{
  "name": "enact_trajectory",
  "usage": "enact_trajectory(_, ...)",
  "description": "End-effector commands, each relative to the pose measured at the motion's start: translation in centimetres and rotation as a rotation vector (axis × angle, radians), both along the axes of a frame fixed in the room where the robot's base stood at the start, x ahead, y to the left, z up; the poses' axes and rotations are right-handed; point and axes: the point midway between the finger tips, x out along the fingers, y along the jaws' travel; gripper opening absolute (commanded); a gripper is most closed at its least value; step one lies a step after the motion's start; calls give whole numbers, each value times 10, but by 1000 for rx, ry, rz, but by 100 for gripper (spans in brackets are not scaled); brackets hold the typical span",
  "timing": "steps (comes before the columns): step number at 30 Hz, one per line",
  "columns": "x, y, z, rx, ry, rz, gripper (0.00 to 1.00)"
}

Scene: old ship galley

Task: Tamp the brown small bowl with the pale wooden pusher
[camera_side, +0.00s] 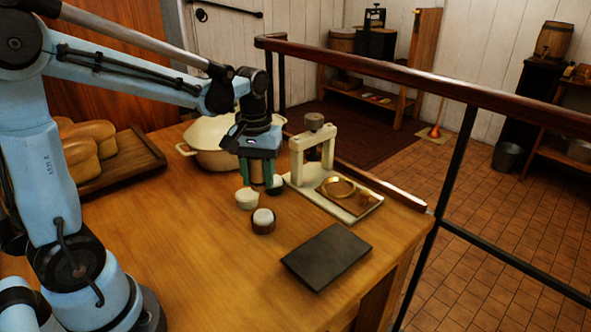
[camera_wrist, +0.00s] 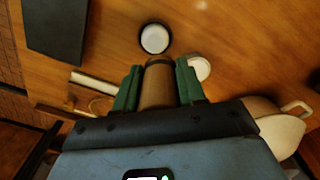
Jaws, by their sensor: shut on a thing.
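The brown small bowl (camera_side: 263,221) stands on the wooden table with a white filling up to its top. It also shows in the wrist view (camera_wrist: 155,38), just beyond the fingertips. My gripper (camera_side: 264,182) is above the table, behind the bowl in the side view, and its green fingers point down. In the wrist view my gripper (camera_wrist: 157,75) is shut on the pale wooden pusher (camera_wrist: 157,88), a brownish cylinder between the fingers. The pusher is apart from the bowl in the picture. In the side view the fingers mostly hide the pusher.
A small white cup (camera_side: 247,199) stands close to the bowl. A cream press (camera_side: 298,165) with a brass ring (camera_side: 338,187) is to the right. A dark slab (camera_side: 326,257) lies in front. A lidded pot (camera_side: 207,145) and loaves on a tray (camera_side: 137,170) are behind and left.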

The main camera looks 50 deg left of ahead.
Motion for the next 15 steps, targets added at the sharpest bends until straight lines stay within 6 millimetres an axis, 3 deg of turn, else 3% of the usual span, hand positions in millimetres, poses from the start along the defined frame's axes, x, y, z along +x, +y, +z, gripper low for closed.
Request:
enact_trajectory(3,-4,-11,-2,0,0,0,3)
enact_trajectory(15,-4,-12,-35,0,0,1,3)
